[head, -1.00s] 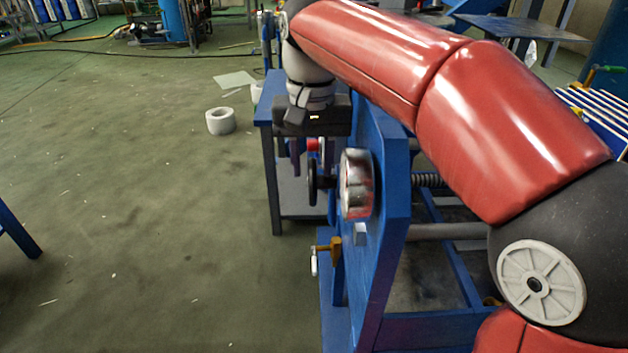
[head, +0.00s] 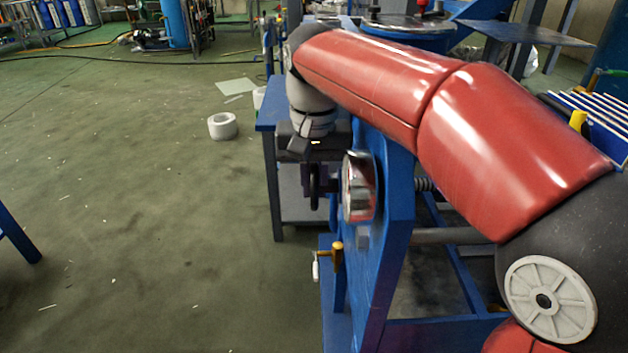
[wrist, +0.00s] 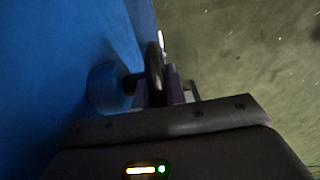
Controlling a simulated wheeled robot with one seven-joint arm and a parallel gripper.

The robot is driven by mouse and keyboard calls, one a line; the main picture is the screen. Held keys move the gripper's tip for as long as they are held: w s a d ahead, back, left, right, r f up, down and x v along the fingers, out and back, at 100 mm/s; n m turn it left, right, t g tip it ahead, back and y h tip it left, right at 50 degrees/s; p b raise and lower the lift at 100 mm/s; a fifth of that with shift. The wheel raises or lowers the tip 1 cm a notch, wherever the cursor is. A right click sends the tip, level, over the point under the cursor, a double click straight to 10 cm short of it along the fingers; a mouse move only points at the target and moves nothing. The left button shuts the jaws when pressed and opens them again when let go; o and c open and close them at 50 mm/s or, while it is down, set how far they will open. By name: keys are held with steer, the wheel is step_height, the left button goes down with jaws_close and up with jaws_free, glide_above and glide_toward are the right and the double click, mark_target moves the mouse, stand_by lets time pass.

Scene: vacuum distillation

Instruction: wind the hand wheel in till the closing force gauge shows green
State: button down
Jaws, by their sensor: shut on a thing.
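The black hand wheel (head: 315,188) shows nearly edge-on at the left side of the blue upright plate (head: 393,215). My gripper (head: 312,182) points down from above and is shut on the rim of the hand wheel. In the wrist view the dark wheel (wrist: 155,72) stands between my two purple fingers (wrist: 160,90). A round chrome-rimmed gauge (head: 360,188) sits just right of the wheel, seen almost from its side. Its rim has reddish patches. Its reading cannot be made out, and the wrist view does not show its dial.
A small crank with a yellow-brown knob (head: 337,248) and pale handle sits below the wheel. A blue table (head: 268,118) stands behind my gripper. A white roll (head: 222,126) lies on the floor. The green floor (head: 150,230) to the left is open.

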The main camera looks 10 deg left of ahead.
steer(key=shift+f+t+b, duration=0.2)
steer(key=shift+t+b, duration=0.2)
steer(key=shift+b, duration=0.3)
steer(key=shift+r+t+b, duration=0.15)
steer(key=shift+t+b, duration=0.2)
steer(key=shift+t, duration=0.05)
steer(key=c, duration=1.4)
jaws_free()
steer(key=shift+c, duration=0.2)
steer(key=shift+r, duration=0.15)
steer(key=r, duration=0.2)
steer(key=r+p, duration=0.1)
steer(key=r, duration=0.2)
steer(key=s+r+p, duration=0.1)
steer(key=r, duration=0.1)
steer(key=shift+d+r, duration=0.1)
steer(key=shift+r, duration=0.15)
